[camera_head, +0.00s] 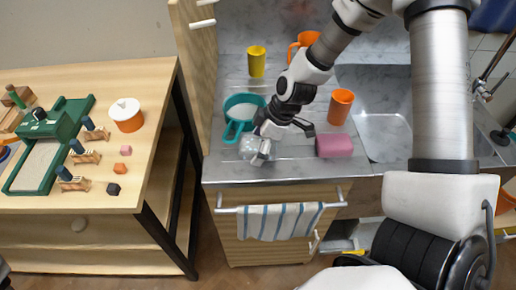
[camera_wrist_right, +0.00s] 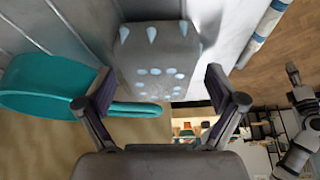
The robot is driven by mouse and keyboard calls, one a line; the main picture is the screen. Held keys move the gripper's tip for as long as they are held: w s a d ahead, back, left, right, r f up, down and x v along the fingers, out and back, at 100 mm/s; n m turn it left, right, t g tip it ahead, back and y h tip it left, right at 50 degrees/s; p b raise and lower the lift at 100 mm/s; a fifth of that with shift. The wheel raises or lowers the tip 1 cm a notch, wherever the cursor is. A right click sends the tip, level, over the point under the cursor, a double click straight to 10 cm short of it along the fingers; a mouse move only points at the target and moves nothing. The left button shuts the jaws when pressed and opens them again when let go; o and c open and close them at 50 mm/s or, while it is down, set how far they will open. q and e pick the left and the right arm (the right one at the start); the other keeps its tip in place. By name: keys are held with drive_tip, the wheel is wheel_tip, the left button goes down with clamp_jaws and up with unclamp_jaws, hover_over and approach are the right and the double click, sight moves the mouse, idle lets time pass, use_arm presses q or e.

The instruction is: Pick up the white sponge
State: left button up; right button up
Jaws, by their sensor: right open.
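The white sponge, a pale grey-white block with light bluish spots, lies at the front left of the counter in the head view (camera_head: 248,148). In the right wrist view it fills the top middle (camera_wrist_right: 160,57). My right gripper (camera_head: 285,140) is open above it; one finger hides part of it in the head view. In the wrist view the two fingers (camera_wrist_right: 158,92) stand apart at either side of the sponge's near end, with nothing gripped. An arm at the lower right of the wrist view looks like my left one; its gripper (camera_wrist_right: 293,75) is small and unclear.
A teal pan (camera_head: 229,125) stands just behind the sponge, its handle close in the wrist view. A pink block (camera_head: 334,145) and orange cup (camera_head: 340,106) are to the right. A yellow cup (camera_head: 256,61) is behind. A striped towel (camera_head: 279,221) hangs below the counter edge.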

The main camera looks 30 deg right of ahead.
drive_tip(key=shift+w+f, duration=0.1)
drive_tip(key=shift+f, duration=0.2)
drive_tip(key=c, duration=1.1)
drive_tip(key=shift+o, duration=0.2)
